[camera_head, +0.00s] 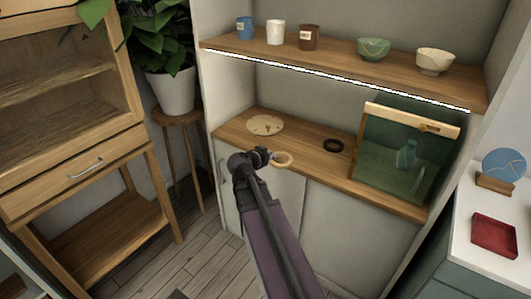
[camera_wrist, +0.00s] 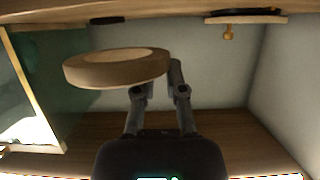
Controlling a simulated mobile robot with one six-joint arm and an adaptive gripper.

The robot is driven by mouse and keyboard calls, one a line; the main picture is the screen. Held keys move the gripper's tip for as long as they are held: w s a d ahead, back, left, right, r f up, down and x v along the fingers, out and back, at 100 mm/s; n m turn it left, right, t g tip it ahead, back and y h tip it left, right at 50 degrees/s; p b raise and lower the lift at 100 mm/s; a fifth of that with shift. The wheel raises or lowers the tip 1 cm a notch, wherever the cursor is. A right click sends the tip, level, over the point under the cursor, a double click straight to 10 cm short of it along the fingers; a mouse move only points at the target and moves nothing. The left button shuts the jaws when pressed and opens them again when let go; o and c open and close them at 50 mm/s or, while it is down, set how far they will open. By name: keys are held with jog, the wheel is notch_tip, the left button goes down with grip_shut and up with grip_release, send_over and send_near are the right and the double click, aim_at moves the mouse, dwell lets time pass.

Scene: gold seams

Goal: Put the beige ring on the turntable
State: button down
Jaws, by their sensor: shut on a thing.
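The beige ring (camera_head: 283,160) is held at its edge by my gripper (camera_head: 266,156), just in front of the counter's front edge in the head view. In the wrist view the ring (camera_wrist: 110,70) is large, with its right end at the fingers of my gripper (camera_wrist: 160,82). The turntable (camera_head: 264,125) is a round, pale wooden disc at the left of the counter, behind and slightly left of the ring. In the upside-down wrist view the turntable (camera_wrist: 245,19) shows edge-on at the upper right, with a small gold peg on it. The ring is apart from it.
A black ring (camera_head: 333,145) lies on the counter (camera_head: 310,150). A glass-fronted case (camera_head: 405,155) with a teal bottle inside stands at the right. A shelf (camera_head: 340,62) with cups and bowls overhangs the counter. A plant (camera_head: 172,88) stands on a stool at left.

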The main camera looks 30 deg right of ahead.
jog(key=shift+r, duration=0.1)
notch_tip(320, 180, up, 22)
jog(key=p, duration=2.2)
jog(key=shift+w+f, duration=0.15)
jog(key=shift+f, duration=0.05)
jog(key=w+d+f+b, duration=0.2)
jog(key=w+f+b, duration=0.5)
jog(key=f+b, duration=0.1)
jog(key=w+d+f+b, duration=0.3)
jog(key=w+f+b, duration=0.4)
jog(key=f+b, duration=0.2)
jog(key=shift+w+d+n, duration=0.25)
jog(key=shift+w+n, duration=0.05)
jog(key=shift+w, duration=0.05)
jog(key=shift+r, duration=0.1)
jog(key=b, duration=0.2)
send_over(257, 121)
jog(key=shift+f, duration=0.8)
jog(key=shift+f, duration=0.1)
